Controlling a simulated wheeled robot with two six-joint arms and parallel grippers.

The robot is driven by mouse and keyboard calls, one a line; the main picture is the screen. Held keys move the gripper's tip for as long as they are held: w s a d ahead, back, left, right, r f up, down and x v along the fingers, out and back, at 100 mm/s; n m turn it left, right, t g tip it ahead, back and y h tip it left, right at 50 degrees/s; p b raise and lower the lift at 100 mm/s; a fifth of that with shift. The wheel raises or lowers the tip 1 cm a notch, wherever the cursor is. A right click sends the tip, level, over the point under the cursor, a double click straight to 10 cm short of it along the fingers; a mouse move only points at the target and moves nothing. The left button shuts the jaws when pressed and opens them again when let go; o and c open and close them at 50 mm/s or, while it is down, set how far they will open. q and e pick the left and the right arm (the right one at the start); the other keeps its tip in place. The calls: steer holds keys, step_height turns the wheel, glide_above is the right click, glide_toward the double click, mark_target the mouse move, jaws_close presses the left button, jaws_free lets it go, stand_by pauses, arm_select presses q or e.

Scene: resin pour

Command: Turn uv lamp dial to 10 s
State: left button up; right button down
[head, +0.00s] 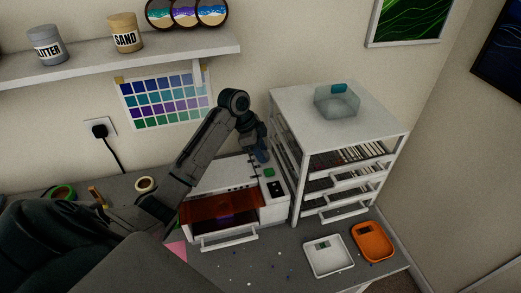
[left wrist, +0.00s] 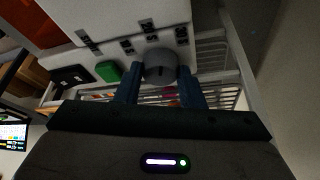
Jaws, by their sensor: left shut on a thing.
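The UV lamp (head: 275,212) is a white box with an orange window on the bench, left of the drawer unit. My left gripper (head: 262,156) reaches down to the lamp's top right part. In the left wrist view its two blue fingers (left wrist: 161,84) are shut on the dial, one on each side. I cannot tell where the dial points. In the head view the gripper hides the dial. My right gripper is not in view.
A green button (left wrist: 107,71) and a black switch (left wrist: 72,75) sit beside the dial. A white drawer unit (head: 345,112) stands close on the right with a clear container (head: 337,101) on top. White (head: 327,257) and orange (head: 373,242) trays lie at the front right.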

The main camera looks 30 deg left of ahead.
arm_select(q)
steer(key=n+t+y, duration=0.1)
steer(key=n, duration=0.2)
steer(key=shift+s+d+n, duration=0.1)
steer(key=shift+d+n, duration=0.05)
steer(key=shift+n, duration=0.15)
steer(key=n, duration=0.2)
steer(key=n+t+y, duration=0.1)
steer(key=n, duration=0.1)
steer(key=shift+d+n+y, duration=0.15)
steer(key=shift+n+y, duration=0.15)
steer(key=n+y, duration=0.1)
steer(key=n, duration=0.2)
steer(key=shift+r, duration=0.1)
steer(key=shift+d+n+y, duration=0.1)
steer(key=shift+n+y, duration=0.2)
steer(key=shift+n, duration=0.5)
steer(key=o, duration=0.9)
steer(key=shift+o, duration=0.5)
